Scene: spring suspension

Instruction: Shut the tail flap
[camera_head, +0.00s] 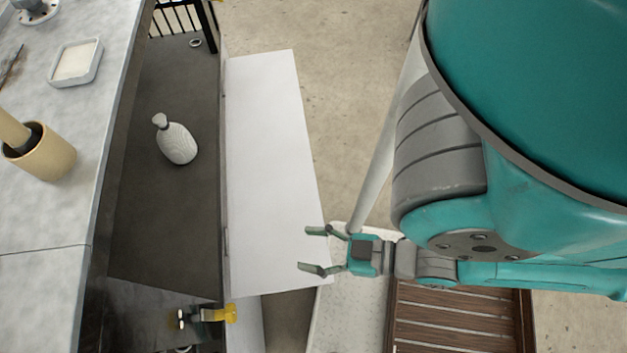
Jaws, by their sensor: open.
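A long white panel (270,150), which looks like the tail flap, stands out beside a dark compartment floor (185,220) and runs along its right edge. It looks folded open, though its exact tilt is hard to tell from above. My gripper (309,249) is open and empty, with its two fingers pointing left. The fingers appear over the panel's lower right part. I cannot tell whether they touch it. The panel's lower end shows just left of my gripper.
A grey-white bottle (177,142) lies in the dark compartment. A pale counter (60,220) at left holds a tan cup (42,153) and a white dish (75,62). A yellow-ended fitting (230,313) sits below. Brown slats (455,320) are at bottom right. Concrete floor (345,90) is open beyond the panel.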

